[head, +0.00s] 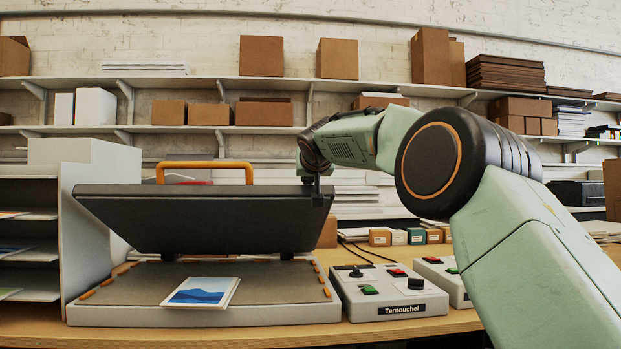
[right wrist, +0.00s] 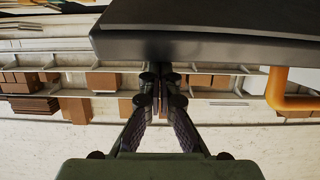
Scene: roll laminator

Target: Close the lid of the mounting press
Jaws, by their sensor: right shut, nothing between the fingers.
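The mounting press stands on the table with its dark lid (head: 200,222) raised and tilted above the pale base (head: 205,314). An orange handle (head: 205,165) is on the lid's top edge. A print with a blue landscape (head: 203,291) lies on the grey bed. My right gripper (head: 317,192) is shut and empty at the lid's upper right corner. In the right wrist view, the fingertips (right wrist: 161,78) are together close to the lid's edge (right wrist: 210,48), and the handle (right wrist: 284,92) is at the right. I cannot tell whether the fingers touch the lid. My left gripper is not in view.
A control box labelled Ternouchel (head: 385,300) stands right of the press, with a second box (head: 445,280) beside it. A white paper rack (head: 80,235) is close on the left. Small boxes (head: 400,237) sit behind. Wall shelves (head: 220,84) hold cartons.

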